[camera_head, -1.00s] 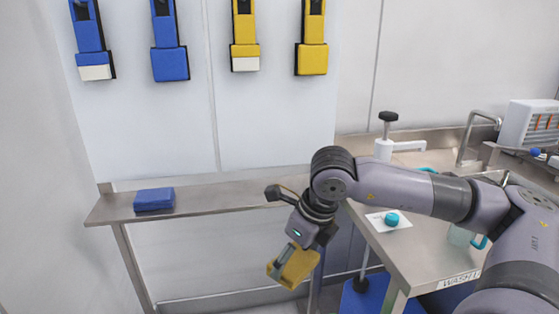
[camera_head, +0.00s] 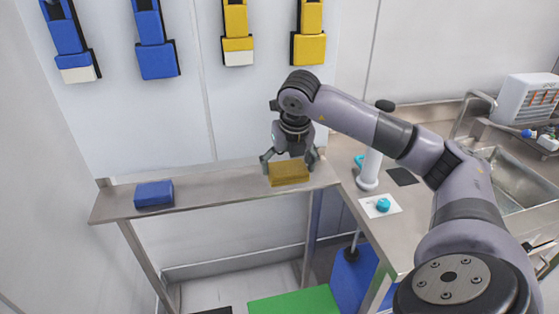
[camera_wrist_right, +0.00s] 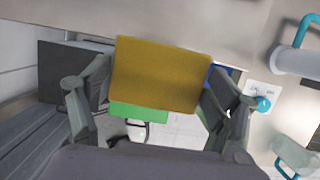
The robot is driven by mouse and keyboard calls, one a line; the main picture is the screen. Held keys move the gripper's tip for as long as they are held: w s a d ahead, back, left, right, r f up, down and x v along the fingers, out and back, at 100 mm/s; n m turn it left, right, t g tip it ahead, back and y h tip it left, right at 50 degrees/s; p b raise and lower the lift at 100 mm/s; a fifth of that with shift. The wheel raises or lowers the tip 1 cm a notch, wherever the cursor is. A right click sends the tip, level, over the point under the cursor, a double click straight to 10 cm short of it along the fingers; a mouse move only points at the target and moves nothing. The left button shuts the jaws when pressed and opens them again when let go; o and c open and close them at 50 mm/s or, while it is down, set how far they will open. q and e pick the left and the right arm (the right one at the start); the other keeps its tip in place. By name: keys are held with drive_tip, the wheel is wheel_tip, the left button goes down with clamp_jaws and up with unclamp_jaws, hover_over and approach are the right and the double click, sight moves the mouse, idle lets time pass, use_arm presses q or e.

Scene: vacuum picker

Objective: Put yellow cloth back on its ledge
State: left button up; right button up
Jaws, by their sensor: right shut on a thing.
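The yellow cloth (camera_head: 289,175) is a folded block between the fingers of my right gripper (camera_head: 290,163), at the right end of the steel ledge (camera_head: 228,182). The gripper is shut on it, with one finger on each side. In the right wrist view the cloth (camera_wrist_right: 160,75) fills the gap between the fingers of the right gripper (camera_wrist_right: 150,105). I cannot tell whether its underside touches the ledge. My left gripper is not in view.
A blue folded cloth (camera_head: 154,194) lies on the ledge's left part, with bare ledge between it and the yellow one. A steel counter with a white pump dispenser (camera_head: 370,165) and a white card (camera_head: 380,205) stands to the right. Blue and yellow holders hang above.

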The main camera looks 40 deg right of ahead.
sight(281, 165)
drive_tip(key=w+d+p, duration=0.1)
drive_tip(key=w, duration=0.1)
drive_tip(key=w+d+f+p, duration=0.1)
drive_tip(key=w, duration=0.1)
drive_tip(key=w+d+f+p, duration=0.1)
drive_tip(key=w, duration=0.2)
drive_tip(key=shift+d+f, duration=0.1)
drive_tip(key=shift+d, duration=0.3)
drive_tip(key=f, duration=0.1)
drive_tip(key=f+p, duration=0.1)
drive_tip(key=f, duration=0.1)
drive_tip(key=shift+s+f, duration=0.2)
drive_tip(key=shift+f, duration=0.1)
drive_tip(key=shift+w+f+p, duration=0.2)
drive_tip(key=shift+f+p, duration=0.05)
drive_tip(key=shift+p, duration=0.35)
drive_tip(key=shift+w+d+f, duration=0.1)
drive_tip(key=shift+f, duration=0.25)
